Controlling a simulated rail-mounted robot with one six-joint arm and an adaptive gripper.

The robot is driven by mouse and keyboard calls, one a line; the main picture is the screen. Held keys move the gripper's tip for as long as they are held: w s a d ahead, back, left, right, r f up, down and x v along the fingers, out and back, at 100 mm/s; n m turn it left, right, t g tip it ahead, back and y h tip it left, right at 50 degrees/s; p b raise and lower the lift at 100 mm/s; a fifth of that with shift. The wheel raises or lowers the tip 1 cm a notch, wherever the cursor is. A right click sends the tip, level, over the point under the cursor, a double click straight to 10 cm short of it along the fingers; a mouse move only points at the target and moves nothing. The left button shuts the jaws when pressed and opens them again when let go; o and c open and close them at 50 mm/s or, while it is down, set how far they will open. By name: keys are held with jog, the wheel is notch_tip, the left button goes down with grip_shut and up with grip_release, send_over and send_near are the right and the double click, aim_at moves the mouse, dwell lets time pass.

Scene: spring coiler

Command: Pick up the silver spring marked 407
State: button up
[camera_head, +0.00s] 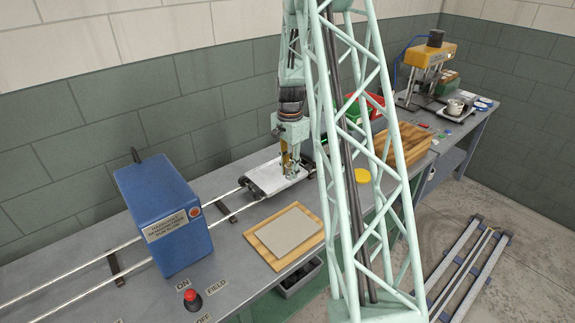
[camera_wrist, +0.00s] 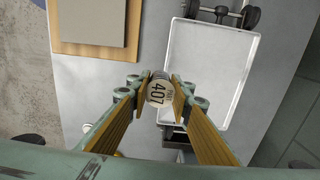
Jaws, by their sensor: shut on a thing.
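The spring marked 407 (camera_wrist: 159,91) shows in the wrist view as a round end with a pale tag reading 407. My gripper (camera_wrist: 159,98) has its two yellow-lined fingers closed on either side of it. The spring's body below the tag is mostly hidden by the fingers. In the head view my gripper (camera_head: 290,170) points down over the white tray on the bench, and the spring cannot be made out there. I cannot tell how high the spring is above the bench.
The white tray (camera_wrist: 199,107) is a shallow carriage on rails. A blue machine (camera_head: 165,217) stands left on the rails. A grey plate on a wooden board (camera_head: 312,258) lies in front. A wooden box (camera_head: 415,150), red and green bins and a yellow press (camera_head: 430,56) are to the right.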

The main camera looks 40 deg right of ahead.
jog(key=shift+s+a+r, duration=0.1)
jog(key=shift+s+a, duration=0.4)
jog(key=shift+s, duration=0.25)
jog(key=shift+s+a+r, duration=0.1)
jog(key=shift+s+a, duration=0.4)
jog(key=shift+s, duration=0.25)
jog(key=shift+s+a+r, duration=0.1)
jog(key=shift+s+a, duration=0.4)
jog(key=shift+s, duration=0.25)
